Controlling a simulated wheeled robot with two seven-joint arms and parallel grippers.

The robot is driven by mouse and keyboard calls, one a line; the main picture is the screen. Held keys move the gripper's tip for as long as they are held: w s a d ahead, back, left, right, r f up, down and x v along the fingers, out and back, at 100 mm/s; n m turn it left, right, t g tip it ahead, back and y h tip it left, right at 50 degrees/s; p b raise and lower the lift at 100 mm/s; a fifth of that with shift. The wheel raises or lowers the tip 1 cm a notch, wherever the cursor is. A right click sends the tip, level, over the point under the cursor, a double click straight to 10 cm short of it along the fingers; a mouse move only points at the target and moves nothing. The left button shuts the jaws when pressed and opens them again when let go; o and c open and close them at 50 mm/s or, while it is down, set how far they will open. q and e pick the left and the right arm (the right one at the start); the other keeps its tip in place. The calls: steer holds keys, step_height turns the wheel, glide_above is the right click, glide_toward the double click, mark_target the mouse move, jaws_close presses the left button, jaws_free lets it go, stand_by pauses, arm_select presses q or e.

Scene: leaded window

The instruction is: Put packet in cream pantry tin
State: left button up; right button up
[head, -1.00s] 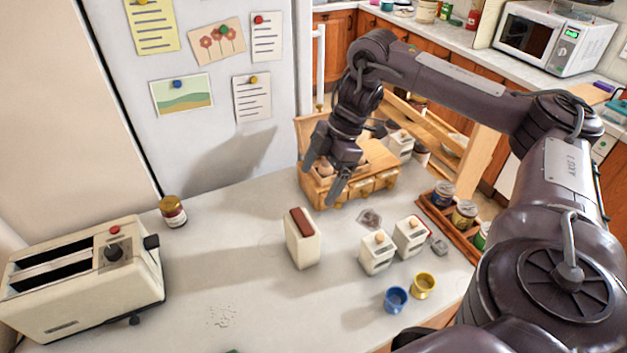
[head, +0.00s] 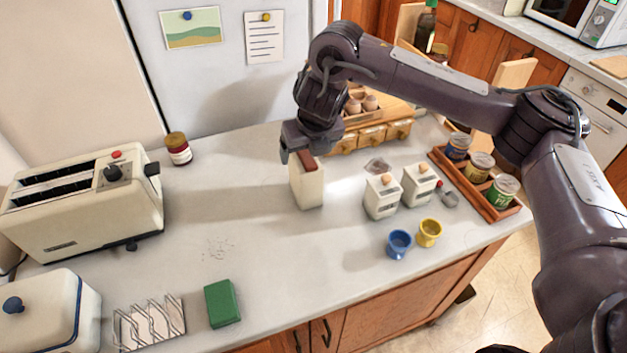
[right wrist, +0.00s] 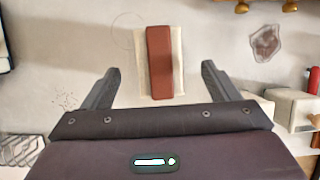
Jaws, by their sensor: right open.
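The packet, which I take to be the tall cream block with a red-brown top strip (head: 308,188), stands upright on the counter. Its red-brown top (right wrist: 160,62) shows from above in the right wrist view. My right gripper (head: 302,150) is open just above it, pointing down. In the right wrist view the fingers (right wrist: 160,80) lie to either side of the strip, with gaps. The cream tin with a blue knob and blue trim (head: 45,308), likely the pantry tin, is at the lower left, partly cut off, with its lid on. My left gripper is not in view.
A toaster (head: 85,205) and jar (head: 178,149) stand at left. A wire rack (head: 150,322) and green block (head: 222,303) are at the front. Two small canisters (head: 382,197), blue and yellow cups (head: 399,244) and a tray of tins (head: 488,204) are at right. The middle counter is clear.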

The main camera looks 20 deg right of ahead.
mark_target(305, 155)
steer(key=shift+x, duration=1)
steer(key=p+x, duration=0.1)
steer(key=x, duration=0.2)
steer(key=shift+w+f+p, duration=0.2)
steer(key=shift+f+p, duration=0.1)
steer(key=shift+f, duration=0.1)
steer(key=shift+c, duration=0.4)
steer(key=c, duration=1.2)
steer(key=shift+r, duration=0.1)
steer(key=shift+c, duration=1.4)
